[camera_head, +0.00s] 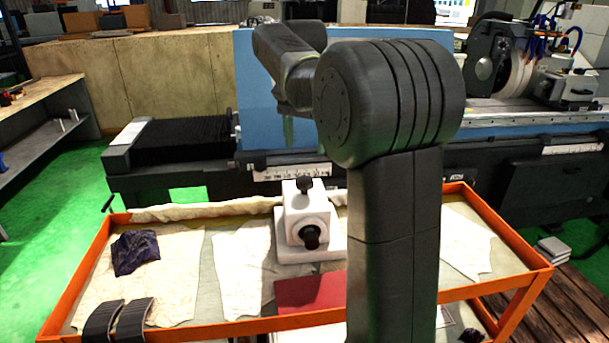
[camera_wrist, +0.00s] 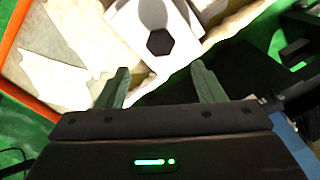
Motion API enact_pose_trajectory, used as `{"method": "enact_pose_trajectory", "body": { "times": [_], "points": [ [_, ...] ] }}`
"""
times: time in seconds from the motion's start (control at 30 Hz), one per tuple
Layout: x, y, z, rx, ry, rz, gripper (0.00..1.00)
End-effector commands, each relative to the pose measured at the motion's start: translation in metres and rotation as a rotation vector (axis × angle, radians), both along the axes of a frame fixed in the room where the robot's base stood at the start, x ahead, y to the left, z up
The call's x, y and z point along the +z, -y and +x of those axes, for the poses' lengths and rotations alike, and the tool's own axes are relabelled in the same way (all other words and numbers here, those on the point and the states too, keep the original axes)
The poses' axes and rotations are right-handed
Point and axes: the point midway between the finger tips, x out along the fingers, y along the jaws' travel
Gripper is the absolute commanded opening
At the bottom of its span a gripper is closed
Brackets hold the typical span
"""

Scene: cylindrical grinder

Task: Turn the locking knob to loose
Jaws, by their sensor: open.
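A white block-shaped fixture (camera_head: 306,213) stands on a white base plate on the orange-edged cart. It bears a black knob (camera_head: 304,184) on top and another black round knob (camera_head: 311,237) on its front face. Which one is the locking knob is not marked. The wrist view shows the white fixture (camera_wrist: 185,18) with a dark hexagonal knob (camera_wrist: 160,42) on it. My gripper (camera_wrist: 160,68) is open and empty, its two green fingers spread apart. The hexagonal knob shows beyond the gap between the fingertips, apart from them. In the head view my arm hides most of the gripper.
The cart (camera_head: 205,323) holds pale cloths, a dark blue rag (camera_head: 136,252) and a red flat item (camera_head: 310,292). The grinder (camera_head: 500,116) stands close behind it, with a blue panel. A wooden workbench (camera_head: 35,95) is at the left. Green floor lies between.

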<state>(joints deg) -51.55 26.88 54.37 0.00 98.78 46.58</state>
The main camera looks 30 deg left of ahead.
Motion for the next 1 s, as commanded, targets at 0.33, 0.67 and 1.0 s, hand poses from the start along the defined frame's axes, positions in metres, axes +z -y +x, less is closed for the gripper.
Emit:
{"method": "enact_pose_trajectory", "body": {
  "times": [0.33, 0.67, 1.0],
  "points": [
    [-0.070, 0.001, -0.001, 0.000, -0.002, -0.002, 0.62],
    [-0.094, 0.000, 0.000, 0.000, 0.000, 0.000, 0.62],
    [-0.094, 0.000, 0.000, 0.000, 0.000, 0.000, 0.38]
  ]
}}
